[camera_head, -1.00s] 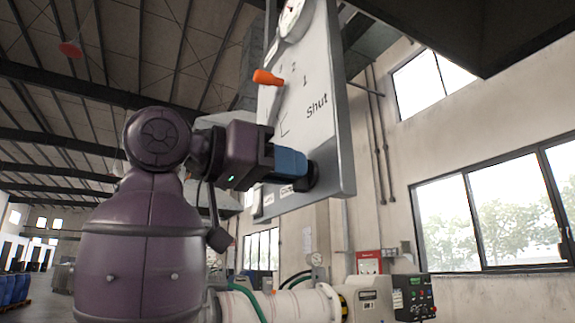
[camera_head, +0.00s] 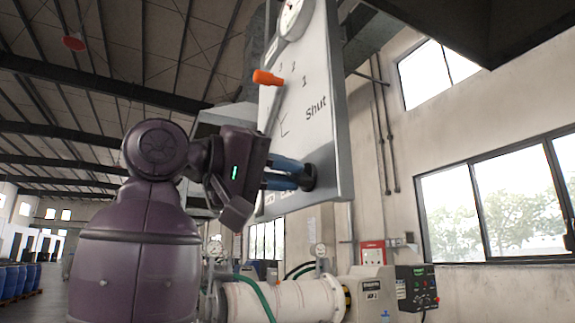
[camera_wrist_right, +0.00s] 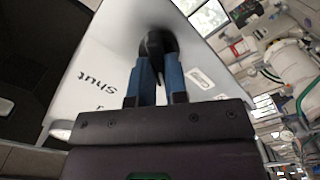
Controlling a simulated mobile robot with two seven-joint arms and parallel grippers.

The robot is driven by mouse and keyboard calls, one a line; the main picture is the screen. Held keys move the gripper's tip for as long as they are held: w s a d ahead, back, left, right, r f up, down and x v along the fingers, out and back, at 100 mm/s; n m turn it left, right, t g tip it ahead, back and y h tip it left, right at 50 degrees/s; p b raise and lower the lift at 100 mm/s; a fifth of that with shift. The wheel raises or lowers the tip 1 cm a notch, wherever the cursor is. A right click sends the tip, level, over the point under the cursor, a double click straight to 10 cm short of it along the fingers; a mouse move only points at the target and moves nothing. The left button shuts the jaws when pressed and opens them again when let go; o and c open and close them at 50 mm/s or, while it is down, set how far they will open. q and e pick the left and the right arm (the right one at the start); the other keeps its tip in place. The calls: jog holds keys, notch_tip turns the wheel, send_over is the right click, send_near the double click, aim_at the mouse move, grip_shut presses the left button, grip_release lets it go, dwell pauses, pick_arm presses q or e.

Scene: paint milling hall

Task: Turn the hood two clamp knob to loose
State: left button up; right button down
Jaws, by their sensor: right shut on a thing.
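The clamp knob (camera_head: 309,178) is black and sits low on the face of a grey panel (camera_head: 332,150) marked "Shut". My right gripper (camera_head: 298,177) reaches it from the left with blue fingers, shut on the knob. In the right wrist view the dark knob (camera_wrist_right: 157,42) is between the two blue fingertips (camera_wrist_right: 160,62), close to the panel face. The fingers hide part of the knob, and the small label beside it is not readable. My left gripper is not in view.
An orange-handled lever (camera_head: 268,77) and a round gauge (camera_head: 291,17) are on the panel above the knob. Below are a white cylinder with a green hose (camera_head: 280,300) and a control box (camera_head: 417,288). A dark overhang (camera_head: 470,25) is at the upper right.

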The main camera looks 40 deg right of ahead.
jog(key=shift+n+p, duration=0.9)
jog(key=shift+n, duration=2.6)
jog(key=shift+f, duration=0.1)
jog(key=c, duration=1.1)
grip_release()
jog(key=shift+w, duration=0.1)
jog(key=shift+c, duration=0.2)
jog(key=v, duration=1)
jog(key=shift+a+b, duration=0.35)
jog(key=shift+a, duration=0.05)
